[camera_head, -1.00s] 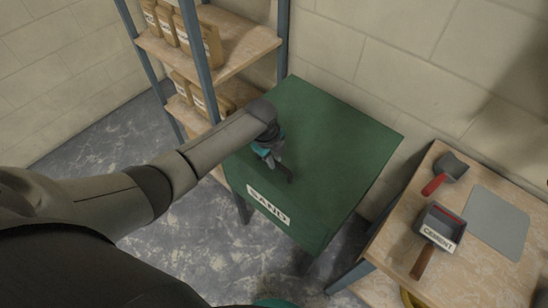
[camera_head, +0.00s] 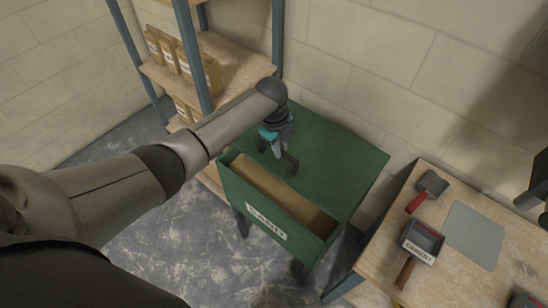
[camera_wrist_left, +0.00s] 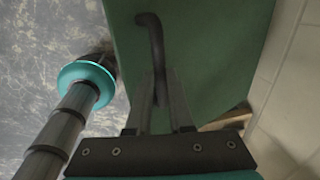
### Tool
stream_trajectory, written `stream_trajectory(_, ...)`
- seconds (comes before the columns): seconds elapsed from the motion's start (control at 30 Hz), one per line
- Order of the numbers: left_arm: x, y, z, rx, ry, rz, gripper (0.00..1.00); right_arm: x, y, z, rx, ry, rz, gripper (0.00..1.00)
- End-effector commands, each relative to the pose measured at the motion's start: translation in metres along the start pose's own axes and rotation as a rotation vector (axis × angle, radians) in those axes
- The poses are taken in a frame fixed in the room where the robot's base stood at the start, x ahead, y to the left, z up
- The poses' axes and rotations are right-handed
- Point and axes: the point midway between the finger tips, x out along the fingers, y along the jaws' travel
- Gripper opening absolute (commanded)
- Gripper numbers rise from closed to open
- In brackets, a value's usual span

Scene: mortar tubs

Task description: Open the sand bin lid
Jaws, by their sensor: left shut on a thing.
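The sand bin (camera_head: 234,197) is a green box on legs with a white SAND label (camera_head: 266,223) on its front. Its green lid (camera_head: 335,150) is partly open: a gap along the front shows tan sand (camera_head: 275,190) inside. My left gripper (camera_head: 279,151) is shut on the lid's dark handle (camera_head: 292,164). The left wrist view shows the handle (camera_wrist_left: 151,25) running between the fingers (camera_wrist_left: 163,95) and hooking out beyond them. The fingers partly hide the handle.
A shelf unit (camera_head: 235,55) with bags (camera_head: 168,50) stands behind left. A dark thing, unclear, is cut by the right edge.

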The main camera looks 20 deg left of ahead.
Motion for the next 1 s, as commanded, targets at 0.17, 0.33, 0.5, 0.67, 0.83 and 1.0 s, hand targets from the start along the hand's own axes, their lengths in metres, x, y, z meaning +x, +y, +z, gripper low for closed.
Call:
stream_trajectory(0.17,-0.038,-0.043,0.000,0.002,-0.004,-0.042,0.00,-0.010,0.000,-0.001,0.000,0.000,0.000,0.50)
stream_trajectory(0.33,-0.056,-0.065,-0.001,0.003,-0.003,-0.040,0.00,-0.009,0.000,-0.001,0.000,0.000,0.000,0.50)
stream_trajectory(0.5,-0.067,-0.080,-0.002,0.004,-0.001,-0.038,0.00,-0.007,0.000,0.000,0.000,-0.001,0.000,0.50)
stream_trajectory(0.67,-0.072,-0.086,-0.002,0.003,0.000,-0.035,0.00,-0.006,0.000,0.000,0.000,0.000,0.000,0.50)
stream_trajectory(0.83,-0.073,-0.088,-0.003,0.004,0.001,-0.034,0.00,-0.006,0.000,0.000,-0.001,0.000,0.000,0.50)
stream_trajectory(1.0,-0.072,-0.088,-0.003,0.005,0.002,-0.032,0.00,-0.006,0.000,0.000,-0.001,0.000,0.000,0.50)
